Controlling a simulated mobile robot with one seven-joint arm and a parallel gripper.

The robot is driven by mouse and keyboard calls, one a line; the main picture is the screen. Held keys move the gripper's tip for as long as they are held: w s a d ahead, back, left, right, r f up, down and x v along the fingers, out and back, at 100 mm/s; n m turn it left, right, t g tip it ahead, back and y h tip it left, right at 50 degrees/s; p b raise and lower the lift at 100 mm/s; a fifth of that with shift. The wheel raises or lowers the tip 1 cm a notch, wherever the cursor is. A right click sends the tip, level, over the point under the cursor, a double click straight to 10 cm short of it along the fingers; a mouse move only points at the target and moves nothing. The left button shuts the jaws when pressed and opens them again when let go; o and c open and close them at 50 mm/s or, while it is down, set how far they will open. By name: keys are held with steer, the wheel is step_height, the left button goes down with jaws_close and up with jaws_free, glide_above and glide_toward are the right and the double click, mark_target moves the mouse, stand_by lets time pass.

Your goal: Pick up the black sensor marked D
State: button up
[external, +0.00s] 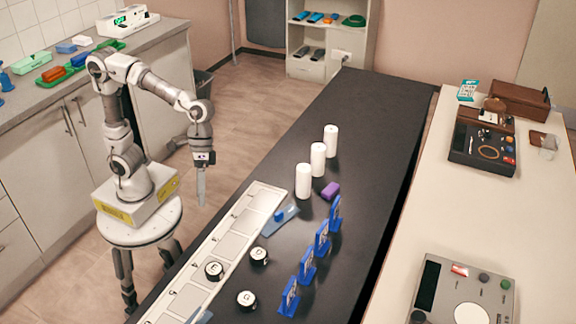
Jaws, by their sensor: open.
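Three round black sensors with white lettered tops are near the front of the black table. One sensor (259,256) lies on the dark surface just right of the long white tray. Another (214,270) sits on the tray, and a third (246,299) lies nearer the front on the dark surface. The letters are too small to read surely, so I cannot tell which is D. My gripper (201,188) points down beyond the table's left edge, open and empty, well behind and left of the sensors and apart from them.
The white numbered tray (232,231) runs along the table's left edge. A blue clamp-like item (281,218) lies by its far end.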

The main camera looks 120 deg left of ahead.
steer(key=w+d+n+g+h+p, duration=0.15)
steer(key=w+n+h+p, duration=0.3)
steer(key=w, duration=0.75)
steer(key=n+h+p, duration=0.2)
steer(key=n+h, duration=0.2)
steer(key=n, duration=0.2)
glide_above(258, 253)
steer(key=a, duration=0.3)
step_height(258, 253, down, 3)
steer(key=shift+f+t+b, duration=0.45)
steer(key=shift+f+b, duration=0.25)
steer(key=shift+f, duration=0.8)
step_height(258, 253, down, 3)
steer(key=shift+b, duration=0.55)
steer(key=shift+f+b+x, duration=0.25)
steer(key=shift+b+x, duration=0.1)
steer(key=shift+x, duration=0.8)
steer(key=shift+d+f, duration=0.15)
steer(key=shift+d, duration=0.15)
steer(key=c, duration=1.2)
